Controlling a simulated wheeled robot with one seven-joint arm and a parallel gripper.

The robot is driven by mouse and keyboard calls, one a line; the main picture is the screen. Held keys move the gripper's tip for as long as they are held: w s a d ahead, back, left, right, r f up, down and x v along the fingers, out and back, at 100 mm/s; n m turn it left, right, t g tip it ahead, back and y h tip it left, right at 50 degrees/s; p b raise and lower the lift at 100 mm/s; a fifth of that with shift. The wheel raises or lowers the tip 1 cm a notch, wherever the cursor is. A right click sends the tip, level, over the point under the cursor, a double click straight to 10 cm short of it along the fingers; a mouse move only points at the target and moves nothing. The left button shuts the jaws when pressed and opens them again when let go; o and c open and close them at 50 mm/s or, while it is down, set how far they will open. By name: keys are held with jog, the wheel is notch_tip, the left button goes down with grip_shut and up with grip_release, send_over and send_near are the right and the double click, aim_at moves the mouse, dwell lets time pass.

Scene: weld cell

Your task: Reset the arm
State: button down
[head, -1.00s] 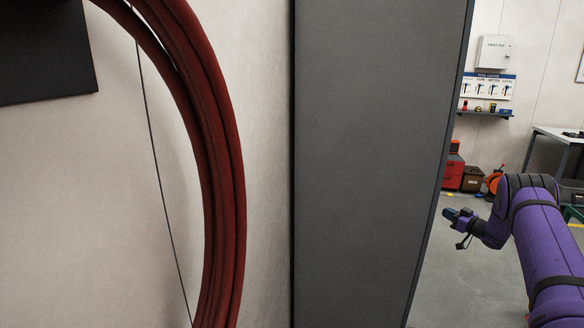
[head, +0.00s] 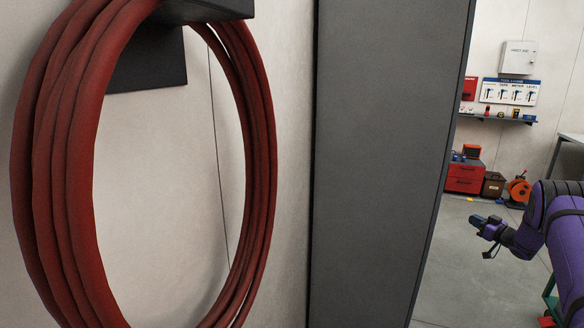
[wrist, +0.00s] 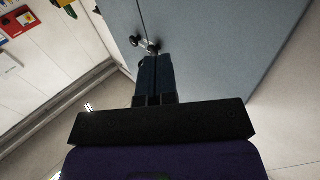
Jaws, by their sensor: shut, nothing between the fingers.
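My purple arm reaches in from the right edge of the head view, bent at the elbow. My gripper (head: 481,221) is at its end, pointing left over open floor, to the right of the tall grey panel in the picture. In the wrist view my gripper (wrist: 155,75) has its dark fingers together, with nothing held. Beyond the fingertips in that view is a blue-grey cabinet (wrist: 215,45) with dark handles (wrist: 146,44). I cannot tell how far the fingertips are from the handles.
A red hose coil (head: 60,170) hangs on the wall close at left. A tall grey panel (head: 385,160) stands mid-picture. Behind are a red toolbox (head: 464,178), an orange reel (head: 518,190), a tool board (head: 510,91) and a white wall box (head: 518,57). Floor (head: 450,270) between is clear.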

jog(key=w+a+r+m+h, duration=0.1)
jog(key=a+r+m+h, duration=0.2)
jog(key=r, duration=0.9)
jog(key=w+a+r+h, duration=0.15)
jog(key=r+h, duration=0.25)
jog(key=r, duration=0.8)
jog(key=s+a+r+m+g+h, duration=0.3)
jog(key=s+a+r, duration=0.8)
jog(key=s+r, duration=0.3)
jog(key=s+a+r+g, duration=0.2)
jog(key=s+a, duration=0.4)
jog(key=s, duration=0.4)
jog(key=s+a+r+g, duration=0.25)
jog(key=s+a, duration=0.35)
jog(key=s, duration=0.4)
jog(key=s+a+f+g+y, duration=0.1)
jog(key=s+a, duration=0.4)
jog(key=s, duration=0.8)
jog(key=s+a+f+n+g+y, duration=0.1)
jog(key=s+a+f, duration=0.5)
jog(key=s, duration=0.8)
jog(key=shift+f+g+y, duration=0.3)
jog(key=shift+g+y, duration=0.2)
jog(key=shift+g, duration=0.45)
